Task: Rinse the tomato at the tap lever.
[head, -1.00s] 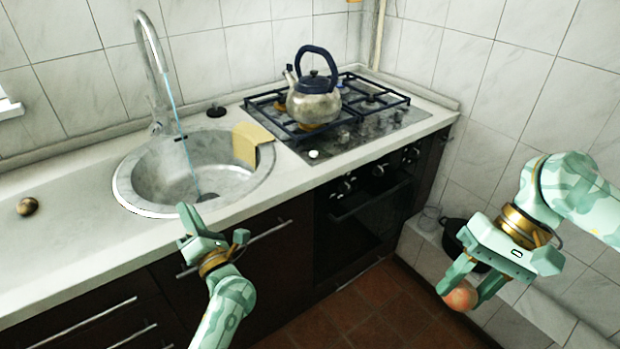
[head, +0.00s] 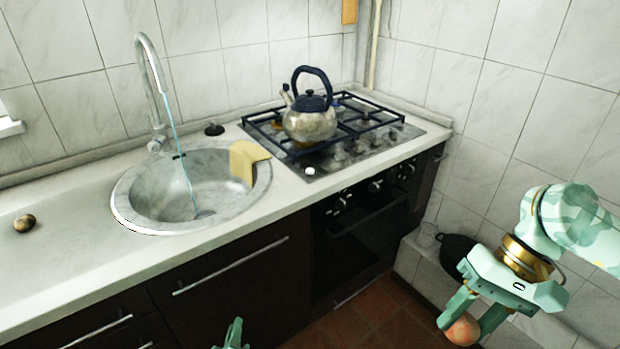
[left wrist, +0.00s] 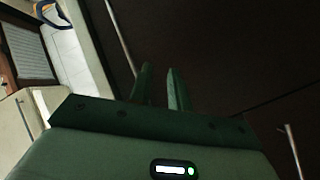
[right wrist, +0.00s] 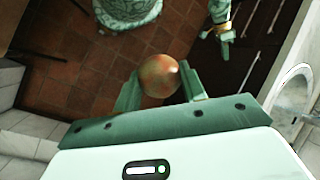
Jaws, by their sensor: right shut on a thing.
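The tomato (head: 462,330), round and orange-red, is held between the fingers of my right gripper (head: 467,322), low at the right, away from the sink. It also shows between the fingers in the right wrist view (right wrist: 160,76). The tall metal tap (head: 151,85) stands behind the round sink (head: 150,205). A thin bluish stream (head: 181,150) runs from its spout into the basin. I cannot clearly make out the lever. My left gripper (head: 232,335) barely shows at the bottom edge; in the left wrist view its fingers (left wrist: 160,88) are apart and empty.
A yellow cloth (head: 246,160) hangs over the sink's right rim. A kettle (head: 310,118) stands on the gas hob (head: 350,150). A brown round object (head: 24,223) lies on the left counter. A dark pot (head: 457,252) stands low by the right wall, near my right arm.

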